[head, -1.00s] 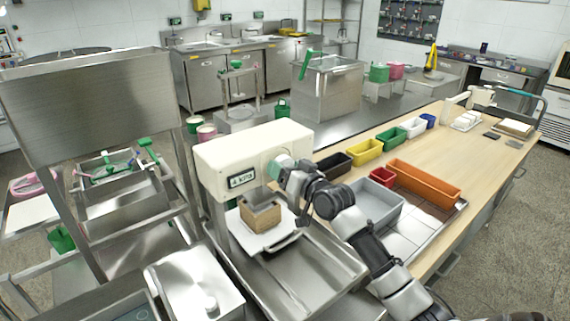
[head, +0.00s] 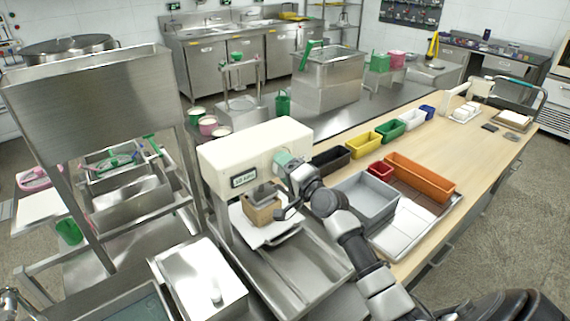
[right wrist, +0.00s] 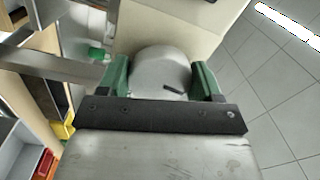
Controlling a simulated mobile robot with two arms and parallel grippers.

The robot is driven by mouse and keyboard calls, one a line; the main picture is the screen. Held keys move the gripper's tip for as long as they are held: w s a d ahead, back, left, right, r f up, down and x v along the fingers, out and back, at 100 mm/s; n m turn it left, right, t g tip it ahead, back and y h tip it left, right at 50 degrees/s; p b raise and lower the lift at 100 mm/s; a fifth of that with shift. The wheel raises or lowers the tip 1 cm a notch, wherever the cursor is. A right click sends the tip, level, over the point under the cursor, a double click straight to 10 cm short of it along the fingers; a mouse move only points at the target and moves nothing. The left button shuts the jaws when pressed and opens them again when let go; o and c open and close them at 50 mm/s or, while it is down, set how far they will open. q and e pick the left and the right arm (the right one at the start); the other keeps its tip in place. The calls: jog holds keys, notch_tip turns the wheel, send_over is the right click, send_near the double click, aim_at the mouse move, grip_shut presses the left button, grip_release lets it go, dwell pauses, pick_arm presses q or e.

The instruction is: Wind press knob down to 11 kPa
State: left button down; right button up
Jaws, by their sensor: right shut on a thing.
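The press is a cream-white housing (head: 256,145) on a steel column. Its small display (head: 243,176) seems to read 10 kPa, though the digits are small. The press knob (right wrist: 160,72) is a round pale-grey piece on the side of the housing. In the head view it is mostly hidden by my right gripper (head: 286,160). The right wrist view shows the green fingers of this gripper (right wrist: 162,82) shut on the knob from both sides. Below the housing, a grey press plate (head: 262,192) sits in the top of a wooden mould (head: 263,213).
The mould stands on a white board (head: 250,232) over a steel tray (head: 318,258). A grey bin (head: 362,203), a red box (head: 381,170) and an orange bin (head: 425,178) are close on the right. A steel-lidded box (head: 200,280) stands at front left.

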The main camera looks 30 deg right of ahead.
jog(key=shift+r+m+p, duration=0.15)
jog(key=shift+m+p, duration=0.3)
jog(key=shift+m, duration=0.75)
jog(key=o, duration=0.9)
jog(key=shift+s+d+f+b, duration=0.15)
jog(key=shift+s+b, duration=0.2)
jog(key=shift+s, duration=1.45)
jog(key=shift+s+d+f+b, duration=0.15)
jog(key=shift+s+b, duration=0.15)
jog(key=shift+s, duration=1.45)
jog(key=shift+s+d+f+b, duration=0.15)
jog(key=shift+s+b, duration=0.2)
jog(key=shift+s, duration=1.45)
jog(key=shift+r, duration=0.1)
